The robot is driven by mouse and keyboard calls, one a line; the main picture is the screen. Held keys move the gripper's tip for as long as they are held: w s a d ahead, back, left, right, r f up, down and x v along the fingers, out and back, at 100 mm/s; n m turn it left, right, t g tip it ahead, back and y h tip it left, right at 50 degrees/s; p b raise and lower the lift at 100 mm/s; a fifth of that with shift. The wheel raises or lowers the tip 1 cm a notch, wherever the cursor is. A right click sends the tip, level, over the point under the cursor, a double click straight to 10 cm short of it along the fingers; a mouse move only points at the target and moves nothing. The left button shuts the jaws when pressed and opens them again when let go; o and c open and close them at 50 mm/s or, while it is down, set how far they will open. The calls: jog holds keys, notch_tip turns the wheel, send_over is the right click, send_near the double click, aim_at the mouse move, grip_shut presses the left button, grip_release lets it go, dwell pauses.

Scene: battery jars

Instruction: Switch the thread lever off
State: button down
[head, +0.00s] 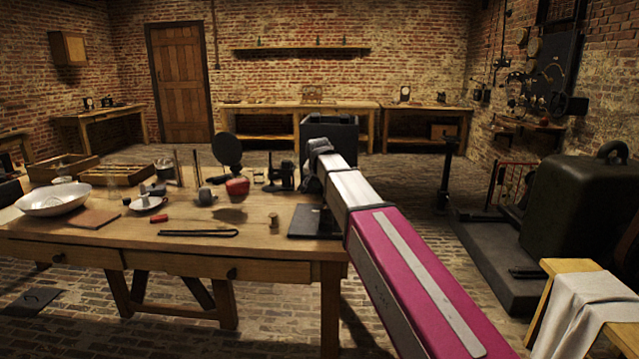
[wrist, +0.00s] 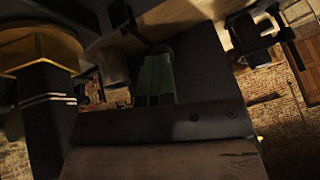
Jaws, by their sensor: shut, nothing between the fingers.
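I cannot pick out the thread lever with certainty in either view. In the wrist view, my gripper (wrist: 156,60) shows as two greenish fingers side by side, shut and empty, beyond a dark palm. Their tips are close to a thin dark rod (wrist: 135,24) in front of a pale wooden surface; I cannot tell whether they touch anything. In the head view, my arm reaches over the right end of the wooden table (head: 285,250), and its fingers are hidden. A dark flat plate (head: 305,222) lies under the arm's far end.
A large dark box (head: 345,135) stands behind the arm's end. A dark round disc (head: 227,149), a red object (head: 237,187) and a white bowl (head: 53,200) are on the table. A dark machine (head: 580,210) and a cloth-covered bench (head: 580,300) stand right.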

jog(key=shift+w+f, duration=0.2)
jog(key=shift+f, duration=0.05)
